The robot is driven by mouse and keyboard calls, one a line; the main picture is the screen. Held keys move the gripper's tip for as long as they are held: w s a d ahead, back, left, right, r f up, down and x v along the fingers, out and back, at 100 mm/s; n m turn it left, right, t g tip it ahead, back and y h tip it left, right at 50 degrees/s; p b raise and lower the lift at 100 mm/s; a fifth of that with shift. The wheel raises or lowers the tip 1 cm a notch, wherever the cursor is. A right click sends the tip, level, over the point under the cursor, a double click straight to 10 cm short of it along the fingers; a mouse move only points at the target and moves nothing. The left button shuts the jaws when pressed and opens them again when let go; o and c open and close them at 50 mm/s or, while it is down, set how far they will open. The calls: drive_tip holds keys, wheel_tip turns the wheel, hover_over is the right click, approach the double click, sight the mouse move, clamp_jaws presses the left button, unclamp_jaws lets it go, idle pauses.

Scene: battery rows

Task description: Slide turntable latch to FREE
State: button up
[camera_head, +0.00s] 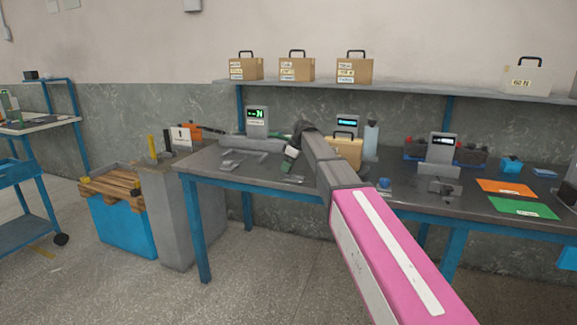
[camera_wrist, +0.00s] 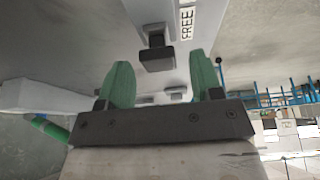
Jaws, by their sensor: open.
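In the wrist view, the latch (camera_wrist: 156,57) is a dark block on a light grey fixture, close to a label reading FREE (camera_wrist: 187,22). My gripper (camera_wrist: 163,85) has two green fingers spread apart, and the latch shows in the gap between them, beyond the fingertips. I see no clear contact. In the head view, my gripper (camera_head: 291,158) is over the left part of the workbench. The latch is too small to make out there.
The grey workbench (camera_head: 215,168) holds a unit with a green display (camera_head: 257,117), a tan case (camera_head: 345,150) and a second display unit (camera_head: 442,150). Orange (camera_head: 506,187) and green (camera_head: 522,207) sheets lie at the right. A shelf with several cases runs above.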

drive_tip(key=v, duration=1)
drive_tip(key=shift+r, duration=0.35)
drive_tip(key=shift+s+d, duration=0.1)
drive_tip(key=shift+d, duration=0.05)
